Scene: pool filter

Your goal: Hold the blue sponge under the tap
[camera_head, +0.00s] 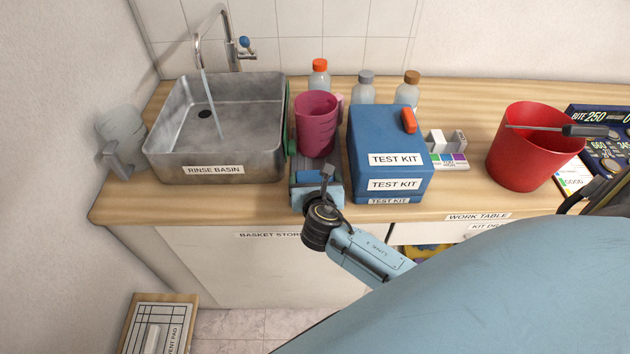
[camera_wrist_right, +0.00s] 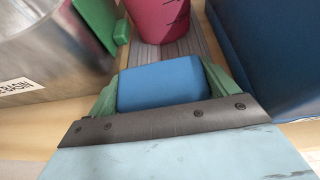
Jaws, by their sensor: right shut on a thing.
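The blue sponge (camera_wrist_right: 163,86) is between the green fingers of my right gripper (camera_wrist_right: 160,92) in the right wrist view. My right gripper (camera_head: 308,177) is shut on it at the front of the work table, just right of the rinse basin (camera_head: 270,150). The sponge is hard to make out in the head view. The tap (camera_head: 229,50) stands behind the basin, and a stream of water (camera_head: 210,105) falls from its spout into the basin. The held sponge is outside the basin, apart from the water. My left gripper is not in view.
A pink cup (camera_head: 316,125) stands behind my right gripper on a grey ribbed strip. A blue test kit box (camera_head: 385,150) is close on the right. A green piece (camera_wrist_right: 97,20) is at the basin's right side. Several bottles stand behind; a red bucket (camera_head: 520,155) is further right.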

